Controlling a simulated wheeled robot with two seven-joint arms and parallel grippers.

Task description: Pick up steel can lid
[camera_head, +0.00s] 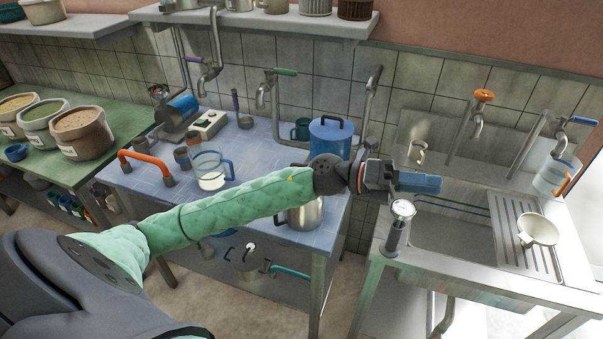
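My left gripper (418,183) reaches across the table to the front left of the sink, above the counter edge. A blue block shape shows at its end; I cannot tell whether it is the fingers or something held. My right gripper is not in view.
A blue lidded pot (329,139) stands behind my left arm. A glass jug with a blue handle (211,172) stands on the table. A white cup (538,230) sits on the drainboard.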

